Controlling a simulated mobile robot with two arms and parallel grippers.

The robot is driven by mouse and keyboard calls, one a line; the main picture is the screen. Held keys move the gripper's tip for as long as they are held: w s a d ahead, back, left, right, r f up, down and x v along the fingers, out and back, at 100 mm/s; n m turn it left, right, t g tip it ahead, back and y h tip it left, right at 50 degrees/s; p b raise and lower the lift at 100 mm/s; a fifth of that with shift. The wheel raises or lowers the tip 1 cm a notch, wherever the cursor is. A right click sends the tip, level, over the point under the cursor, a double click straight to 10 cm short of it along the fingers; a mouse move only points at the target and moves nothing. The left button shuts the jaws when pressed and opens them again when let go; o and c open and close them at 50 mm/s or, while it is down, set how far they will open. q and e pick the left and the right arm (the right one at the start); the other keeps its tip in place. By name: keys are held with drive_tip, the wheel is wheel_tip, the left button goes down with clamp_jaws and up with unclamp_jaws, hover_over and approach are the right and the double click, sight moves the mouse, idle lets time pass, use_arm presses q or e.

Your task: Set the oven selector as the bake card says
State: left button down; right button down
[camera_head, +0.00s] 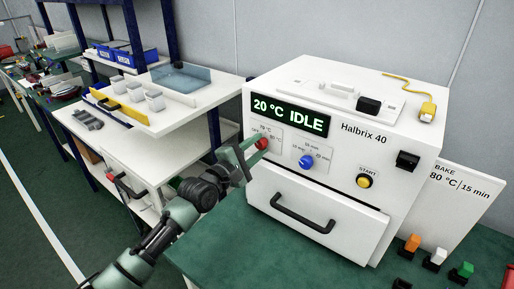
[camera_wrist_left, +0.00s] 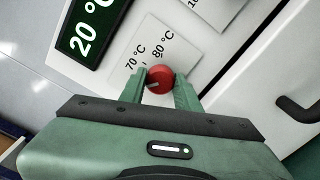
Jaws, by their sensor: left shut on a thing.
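The white oven (camera_head: 345,135) reads "20 °C IDLE" on its display (camera_head: 290,115). Its red selector knob (camera_head: 263,143) is under the display, partly hidden by my left gripper (camera_head: 257,147). In the left wrist view, my left gripper (camera_wrist_left: 161,84) is shut on the red knob (camera_wrist_left: 160,76), one finger on each side. The label plate (camera_wrist_left: 152,50) shows "70 °C" and "80 °C"; a pale mark sits at the knob's lower left, away from the 80 °C print. The bake card (camera_head: 455,190) reads "80 °C | 15 min". My right gripper is out of view.
A blue time knob (camera_head: 306,161) and yellow START button (camera_head: 364,181) are on the oven front, above a drawer with a black handle (camera_head: 303,213). Small coloured blocks (camera_head: 438,256) stand on the green bench at right. A white shelf (camera_head: 165,95) stands left.

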use_arm(q)
drive_tip(key=m+b, duration=0.1)
drive_tip(key=m, duration=0.5)
drive_tip(key=shift+f+b, duration=0.1)
drive_tip(key=shift+b, duration=0.2)
drive_tip(key=m+b, duration=0.1)
drive_tip(key=m, duration=0.4)
drive_tip(key=shift+m, duration=0.4)
drive_tip(key=m, duration=0.5)
drive_tip(key=shift+b, duration=0.4)
drive_tip(key=m, duration=0.5)
drive_tip(key=shift+f+m, duration=0.1)
drive_tip(key=shift+m, duration=0.2)
drive_tip(key=c, duration=1.2)
unclamp_jaws()
drive_tip(key=shift+o, duration=0.9)
